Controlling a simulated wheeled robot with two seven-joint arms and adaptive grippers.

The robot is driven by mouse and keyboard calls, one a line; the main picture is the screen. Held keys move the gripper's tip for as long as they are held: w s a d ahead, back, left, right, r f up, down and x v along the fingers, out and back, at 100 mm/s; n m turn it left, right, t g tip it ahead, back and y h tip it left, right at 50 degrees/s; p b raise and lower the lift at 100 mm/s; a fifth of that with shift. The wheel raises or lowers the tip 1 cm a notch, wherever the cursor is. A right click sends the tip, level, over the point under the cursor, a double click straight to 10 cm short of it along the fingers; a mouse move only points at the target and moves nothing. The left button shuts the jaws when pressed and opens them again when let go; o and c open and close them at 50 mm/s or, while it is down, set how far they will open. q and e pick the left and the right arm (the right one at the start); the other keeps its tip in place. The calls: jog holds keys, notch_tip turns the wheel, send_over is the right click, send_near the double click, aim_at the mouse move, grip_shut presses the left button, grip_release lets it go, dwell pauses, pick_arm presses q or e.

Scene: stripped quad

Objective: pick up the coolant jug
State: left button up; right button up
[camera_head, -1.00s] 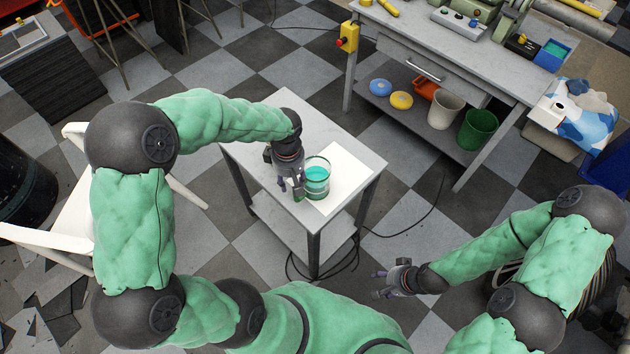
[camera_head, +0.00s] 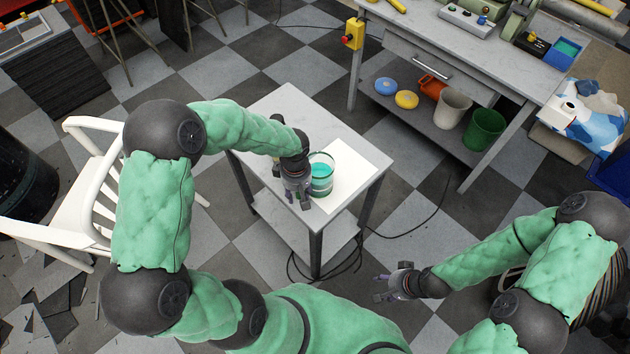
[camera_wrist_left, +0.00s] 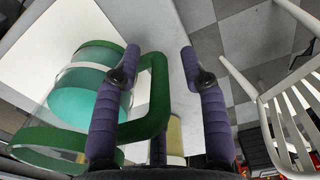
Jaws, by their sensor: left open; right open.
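The coolant jug (camera_head: 321,178) is a clear glass vessel with green bands, a green handle and teal liquid. It stands on the small grey table (camera_head: 285,110). My left gripper (camera_head: 299,199) is open at the jug's near left side, low over the table's near edge. In the left wrist view the jug (camera_wrist_left: 78,103) is at the left, and its handle (camera_wrist_left: 157,105) shows between the two spread purple fingers (camera_wrist_left: 159,58). Contact with the handle cannot be told. The left finger hides part of the jug. My right gripper (camera_head: 381,287) is open and empty, away from the table.
A white sheet (camera_head: 352,172) lies at the jug's right on the tabletop. A white chair (camera_head: 85,215) stands left of the table. A workbench (camera_head: 440,50) with bins on its lower shelf is at the back right. A black cable lies on the floor.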

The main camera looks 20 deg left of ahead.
pick_arm(q)
grip_shut()
jog(key=shift+r, duration=0.2)
